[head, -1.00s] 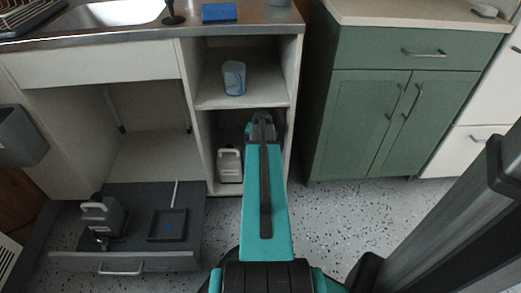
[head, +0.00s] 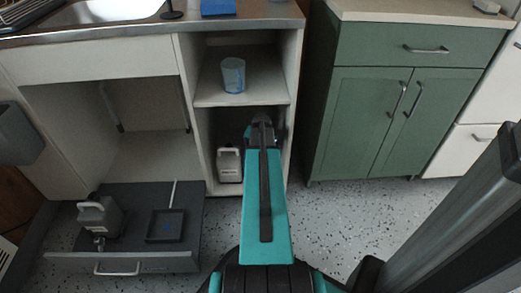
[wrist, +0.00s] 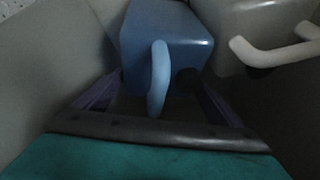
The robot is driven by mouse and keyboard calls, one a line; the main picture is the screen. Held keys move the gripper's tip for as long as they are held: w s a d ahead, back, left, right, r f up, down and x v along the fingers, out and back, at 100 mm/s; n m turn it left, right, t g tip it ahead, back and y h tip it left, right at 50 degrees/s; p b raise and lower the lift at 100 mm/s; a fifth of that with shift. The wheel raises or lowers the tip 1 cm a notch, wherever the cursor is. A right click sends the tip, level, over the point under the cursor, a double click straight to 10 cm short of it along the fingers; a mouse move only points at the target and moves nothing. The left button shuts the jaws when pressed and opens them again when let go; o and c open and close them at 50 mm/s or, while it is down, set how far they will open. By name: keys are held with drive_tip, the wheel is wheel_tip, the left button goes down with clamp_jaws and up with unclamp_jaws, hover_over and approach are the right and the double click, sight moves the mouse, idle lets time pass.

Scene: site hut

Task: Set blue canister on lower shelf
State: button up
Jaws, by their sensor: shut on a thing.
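The blue canister (wrist: 185,42) stands in front of my gripper (wrist: 158,98) in the wrist view, its pale blue handle between the two fingers. My gripper is shut on it. In the head view my arm reaches into the lower compartment of the open cabinet, above the lower shelf (head: 224,188). My arm hides the blue canister there, so I cannot tell whether it touches the shelf. A whitish canister (head: 229,165) stands on the lower shelf just left of my arm. It also shows at the right in the wrist view (wrist: 235,22).
A blue-and-white cup (head: 233,75) stands on the upper shelf (head: 265,97). An open low drawer (head: 130,262) at the left holds a grey canister (head: 102,218) and a dark tray (head: 165,226). A green cabinet (head: 345,125) stands to the right. Floor is clear before it.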

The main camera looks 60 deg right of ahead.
drive_tip(key=o, duration=1.2)
drive_tip(key=shift+r, duration=0.1)
